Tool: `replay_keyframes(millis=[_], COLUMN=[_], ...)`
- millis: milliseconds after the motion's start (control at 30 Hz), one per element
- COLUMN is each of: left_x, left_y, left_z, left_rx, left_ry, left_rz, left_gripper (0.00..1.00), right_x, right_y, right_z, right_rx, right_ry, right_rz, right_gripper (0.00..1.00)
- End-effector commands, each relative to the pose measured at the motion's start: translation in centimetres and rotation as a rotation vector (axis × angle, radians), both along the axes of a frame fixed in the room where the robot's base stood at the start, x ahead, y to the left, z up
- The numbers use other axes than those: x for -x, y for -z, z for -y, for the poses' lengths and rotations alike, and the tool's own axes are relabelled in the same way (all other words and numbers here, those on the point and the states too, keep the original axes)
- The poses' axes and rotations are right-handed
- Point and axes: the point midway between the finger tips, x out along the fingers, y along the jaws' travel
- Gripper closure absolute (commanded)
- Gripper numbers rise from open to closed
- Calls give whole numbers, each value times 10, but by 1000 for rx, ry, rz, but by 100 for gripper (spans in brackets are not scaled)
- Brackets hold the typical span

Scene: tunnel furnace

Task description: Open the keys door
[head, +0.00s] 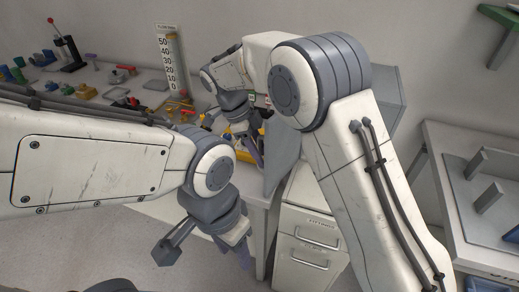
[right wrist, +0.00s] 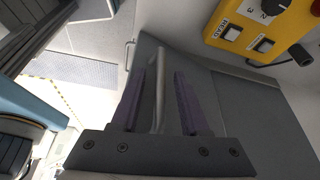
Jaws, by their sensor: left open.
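A grey door panel (right wrist: 215,105) with an upright metal bar handle (right wrist: 158,90) fills the middle of the right wrist view. My right gripper (right wrist: 158,100) is open, with one purple finger on each side of the bar and a visible gap to each. Whether a finger touches the bar cannot be told. In the head view, a grey panel (head: 284,155) shows beside my right arm, near my right gripper (head: 236,137). A grey box (head: 387,92) is partly hidden behind that arm. My left gripper (head: 210,252) is open and empty, low in front of the workbench.
A yellow control box (right wrist: 262,28) with a knob and buttons sits at the upper right of the wrist view. In the head view, a workbench (head: 150,92) holds several small parts. A white drawer cabinet (head: 306,250) and a side table (head: 440,140) stand to the right.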

Motion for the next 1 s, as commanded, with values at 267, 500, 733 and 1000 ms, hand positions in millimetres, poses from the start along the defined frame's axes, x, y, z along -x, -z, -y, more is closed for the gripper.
replay_keyframes(millis=[267,500,733,1000], left_x=[0,0,0,0], left_y=[1,-2,-5,-4], left_z=[0,0,0,0], left_rx=[0,0,0,0], left_ry=[0,0,0,0], left_rz=[0,0,0,0], left_gripper=[50,50,50,50], right_x=[-3,-5,-6,-6], right_y=[-31,-75,-94,-97], right_z=[-14,-31,-38,-39], right_rx=[-3,-2,0,0], right_ry=[-2,0,0,0], right_rz=[4,4,1,0], right_gripper=[55,55,55,55])
